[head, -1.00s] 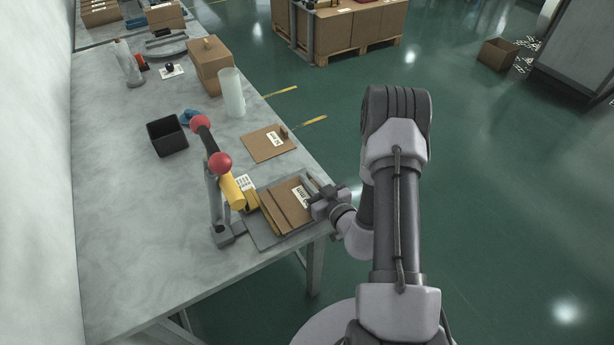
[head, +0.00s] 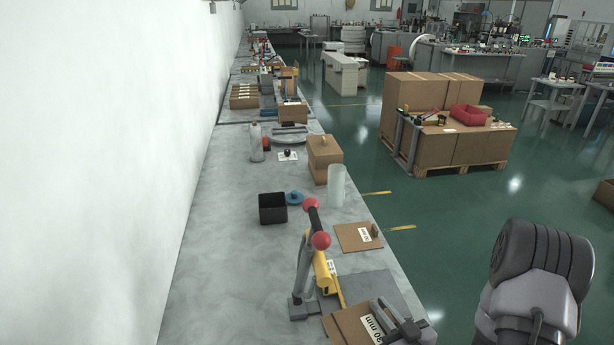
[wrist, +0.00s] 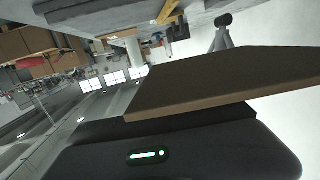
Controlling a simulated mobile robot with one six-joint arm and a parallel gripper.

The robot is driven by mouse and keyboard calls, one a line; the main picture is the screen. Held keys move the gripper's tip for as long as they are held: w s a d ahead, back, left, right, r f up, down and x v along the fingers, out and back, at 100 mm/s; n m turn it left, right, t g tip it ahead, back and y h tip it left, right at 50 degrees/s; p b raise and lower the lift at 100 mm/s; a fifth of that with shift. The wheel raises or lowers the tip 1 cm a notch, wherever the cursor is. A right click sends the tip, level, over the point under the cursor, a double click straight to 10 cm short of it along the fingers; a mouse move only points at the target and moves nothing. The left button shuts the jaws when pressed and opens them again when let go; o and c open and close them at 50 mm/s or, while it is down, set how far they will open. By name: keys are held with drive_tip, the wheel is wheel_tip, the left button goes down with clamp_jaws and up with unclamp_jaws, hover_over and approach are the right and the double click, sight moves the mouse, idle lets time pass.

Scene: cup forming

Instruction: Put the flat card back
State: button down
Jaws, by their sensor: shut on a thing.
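A flat brown card (head: 345,326) with a white "30 mm" label is at the bottom of the head view. My gripper (head: 388,322) is shut on its right edge. In the wrist view the card (wrist: 235,82) spans the frame as a tilted brown sheet above the dark gripper body. The card is in front of the grey plate (head: 368,287), whose visible part is bare. The card's near edge is cut off in the head view. The press (head: 303,265), with red knobs and a yellow part, stands left of the plate.
Another brown card (head: 350,240) with a label and small knob lies beyond the plate. A black bin (head: 272,208), a blue item (head: 295,198), a pale cylinder (head: 336,186) and a brown box (head: 324,158) stand farther back. The left tabletop (head: 210,270) is clear.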

sight(354, 320)
drive_tip(key=a+r+y, duration=0.1)
drive_tip(key=a, duration=0.1)
drive_tip(key=a+r+n+g+y, duration=0.1)
drive_tip(key=a+r, duration=0.1)
drive_tip(key=s+a+r+n, duration=0.1)
drive_tip(key=a, duration=0.2)
drive_tip(key=shift+s+r+y, duration=0.1)
drive_tip(key=shift+r+y, duration=0.05)
drive_tip(key=shift+y, duration=0.25)
drive_tip(key=shift+d, duration=0.1)
